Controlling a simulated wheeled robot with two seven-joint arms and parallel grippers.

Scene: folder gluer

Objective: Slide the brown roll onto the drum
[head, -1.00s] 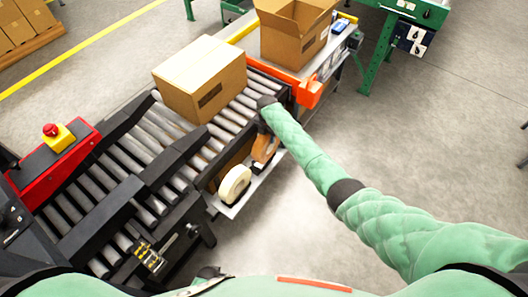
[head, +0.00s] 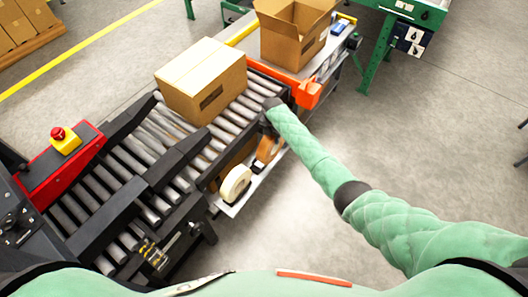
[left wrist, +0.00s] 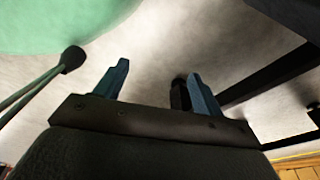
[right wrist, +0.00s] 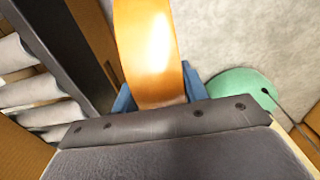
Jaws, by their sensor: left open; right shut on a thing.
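The brown roll (head: 269,149) is an orange-brown tape roll at the side of the roller conveyor. My right gripper (right wrist: 160,98) is shut on it; in the right wrist view the glossy brown roll (right wrist: 147,45) stands up between the blue fingers. In the head view the right gripper is mostly hidden behind my forearm. A white roll (head: 235,183) is beside the brown one, on the side shelf. I cannot make out the drum. My left gripper (left wrist: 153,85) is open and empty in the left wrist view, above grey floor.
A closed carton (head: 202,80) sits on the conveyor rollers (head: 150,140). An open carton (head: 293,35) stands behind an orange part (head: 305,92). A red panel with an emergency button (head: 58,133) is at the left. The floor right of the conveyor is clear.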

